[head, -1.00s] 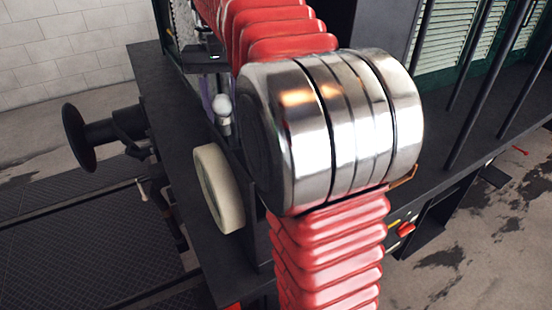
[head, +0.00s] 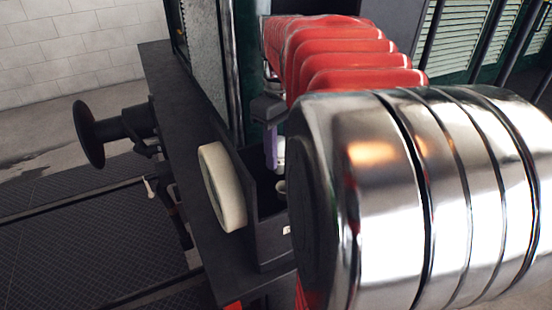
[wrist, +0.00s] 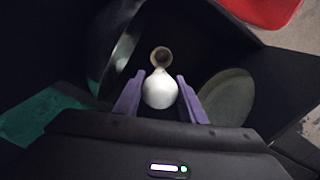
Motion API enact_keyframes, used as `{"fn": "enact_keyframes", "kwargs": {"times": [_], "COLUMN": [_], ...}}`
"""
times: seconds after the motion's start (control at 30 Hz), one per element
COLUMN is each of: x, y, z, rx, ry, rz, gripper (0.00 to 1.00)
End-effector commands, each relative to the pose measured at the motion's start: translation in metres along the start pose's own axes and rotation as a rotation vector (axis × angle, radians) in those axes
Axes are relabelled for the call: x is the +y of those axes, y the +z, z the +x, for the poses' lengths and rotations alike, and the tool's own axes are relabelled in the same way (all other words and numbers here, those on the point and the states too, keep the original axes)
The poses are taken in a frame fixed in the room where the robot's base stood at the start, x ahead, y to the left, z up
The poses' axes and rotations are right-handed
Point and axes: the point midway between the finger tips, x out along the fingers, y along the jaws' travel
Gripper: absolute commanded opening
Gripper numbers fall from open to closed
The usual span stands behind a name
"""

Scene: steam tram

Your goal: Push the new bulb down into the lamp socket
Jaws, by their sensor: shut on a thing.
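The white bulb (wrist: 160,90) is between the two purple fingers of my gripper (wrist: 160,98) in the wrist view, its narrow end towards the lamp socket (wrist: 161,57). The socket is a small pale ring with a dark opening, which looks empty. In the head view my gripper (head: 272,147) points down inside the dark lamp housing (head: 262,225). The bulb (head: 281,150) shows only in part beside the finger. The socket (head: 281,186) is just below it, and the bulb looks apart from it. My arm hides the right side of the housing.
A pale round lens (head: 222,187) is on the housing's left side; it also shows right of the fingers in the wrist view (wrist: 228,98). A curved dark shell with a shiny rim (wrist: 122,52) is left of the socket. A black buffer (head: 88,134) juts out at left.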

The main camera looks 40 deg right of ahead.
Motion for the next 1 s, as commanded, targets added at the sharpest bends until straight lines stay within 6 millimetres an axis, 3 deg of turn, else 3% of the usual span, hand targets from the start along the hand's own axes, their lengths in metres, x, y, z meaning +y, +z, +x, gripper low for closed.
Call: {"fn": "enact_keyframes", "kwargs": {"times": [0.2,0.63,1.0], "x": [0.003,0.003,0.004], "y": [0.017,0.018,0.018], "z": [0.009,0.011,0.024], "rx": [0.001,0.0,0.0], "ry": [0.0,0.0,-0.001], "rz": [-0.085,-0.086,-0.084], "gripper": [0.15,0.15,0.15]}}
